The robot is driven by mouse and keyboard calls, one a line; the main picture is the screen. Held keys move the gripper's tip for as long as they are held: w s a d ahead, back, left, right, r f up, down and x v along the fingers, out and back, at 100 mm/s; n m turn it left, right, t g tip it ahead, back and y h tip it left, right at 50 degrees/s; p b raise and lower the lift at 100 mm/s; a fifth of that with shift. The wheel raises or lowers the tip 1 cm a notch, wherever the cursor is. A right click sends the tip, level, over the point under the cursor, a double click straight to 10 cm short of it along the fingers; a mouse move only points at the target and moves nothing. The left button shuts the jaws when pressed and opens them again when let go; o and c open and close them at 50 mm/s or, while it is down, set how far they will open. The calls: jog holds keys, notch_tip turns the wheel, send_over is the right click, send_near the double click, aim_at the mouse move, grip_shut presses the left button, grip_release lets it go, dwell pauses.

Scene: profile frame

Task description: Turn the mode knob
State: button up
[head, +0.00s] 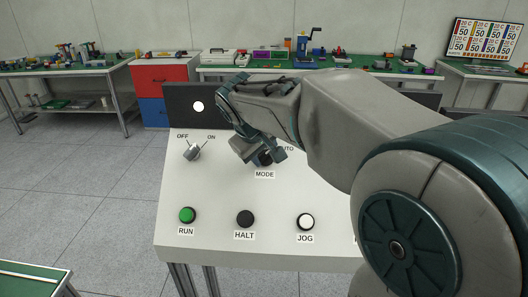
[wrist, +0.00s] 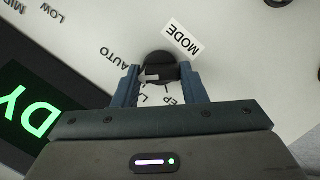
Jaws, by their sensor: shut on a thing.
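The mode knob (wrist: 160,71) is black with a pale pointer, and in the wrist view it sits between my gripper's two blue fingers. My gripper (wrist: 160,84) is shut on the knob. In the wrist view the pointer faces left, near the AUTO label. In the head view my gripper (head: 265,157) is over the knob, just above the MODE label (head: 265,174), and hides most of it. Other position labels are partly covered by the fingers.
The sloped white panel (head: 210,240) also carries an OFF/ON switch (head: 193,151), a green RUN button (head: 187,215), a black HALT button (head: 245,218) and a white JOG button (head: 306,221). A dark display with green letters (wrist: 35,115) is beside the knob.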

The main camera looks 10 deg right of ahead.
jog(key=n, duration=0.4)
jog(key=shift+a+t+h, duration=0.1)
jog(key=shift+t+h, duration=0.2)
jog(key=shift+h, duration=0.1)
jog(key=shift+n+t, duration=0.3)
jog(key=shift+n, duration=2)
jog(key=shift+h, duration=0.3)
jog(key=o, duration=1)
jog(key=shift+s+f, duration=0.1)
jog(key=v, duration=1.4)
